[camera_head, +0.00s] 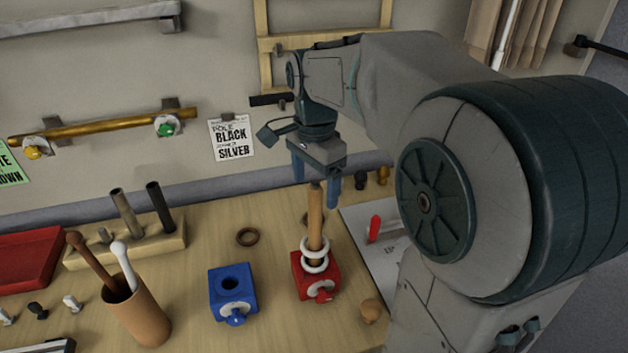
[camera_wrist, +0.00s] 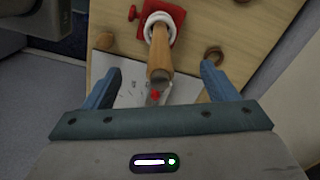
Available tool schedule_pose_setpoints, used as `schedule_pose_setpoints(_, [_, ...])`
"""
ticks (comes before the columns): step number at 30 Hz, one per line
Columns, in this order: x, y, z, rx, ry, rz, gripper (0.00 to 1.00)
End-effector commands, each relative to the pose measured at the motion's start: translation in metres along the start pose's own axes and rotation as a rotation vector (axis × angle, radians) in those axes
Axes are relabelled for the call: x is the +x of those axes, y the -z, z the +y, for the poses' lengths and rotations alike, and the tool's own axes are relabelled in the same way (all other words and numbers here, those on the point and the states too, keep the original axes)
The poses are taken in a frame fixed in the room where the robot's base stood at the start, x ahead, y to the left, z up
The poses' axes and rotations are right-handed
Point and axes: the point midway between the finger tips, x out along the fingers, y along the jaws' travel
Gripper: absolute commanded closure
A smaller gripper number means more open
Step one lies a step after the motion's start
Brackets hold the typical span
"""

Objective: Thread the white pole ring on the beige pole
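The beige pole (camera_head: 315,215) stands upright in a red block (camera_head: 302,284) on the table. White pole rings (camera_head: 315,246) are around the pole's lower part; two loops show, one just above the other, at the top of the block. In the wrist view the pole (camera_wrist: 160,52) points toward the camera, with white (camera_wrist: 151,22) around its base. My gripper (camera_head: 316,178) is above the block, open and empty, its blue fingers on either side of the pole's upper end. In the wrist view my gripper (camera_wrist: 160,73) has clear gaps between both fingers and the pole.
A blue block (camera_head: 232,286) with an empty hole stands left of the red block. A brown ring (camera_head: 247,236) lies behind it. A wooden knob (camera_head: 371,310) is at right. A cup (camera_head: 137,314) holding rods, a pole rack (camera_head: 125,245) and a red tray (camera_head: 28,258) are left.

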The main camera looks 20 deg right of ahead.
Motion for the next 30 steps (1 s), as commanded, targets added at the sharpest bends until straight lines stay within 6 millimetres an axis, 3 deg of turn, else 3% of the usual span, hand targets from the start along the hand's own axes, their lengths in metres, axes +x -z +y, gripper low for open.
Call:
schedule_pose_setpoints(7, [-0.012,0.000,-0.001,0.000,0.002,0.001,0.20])
schedule_pose_setpoints(21, [-0.109,0.000,-0.001,0.000,0.003,0.001,0.20])
schedule_pose_setpoints(30, [-0.137,0.000,0.000,0.000,0.000,0.000,0.20])
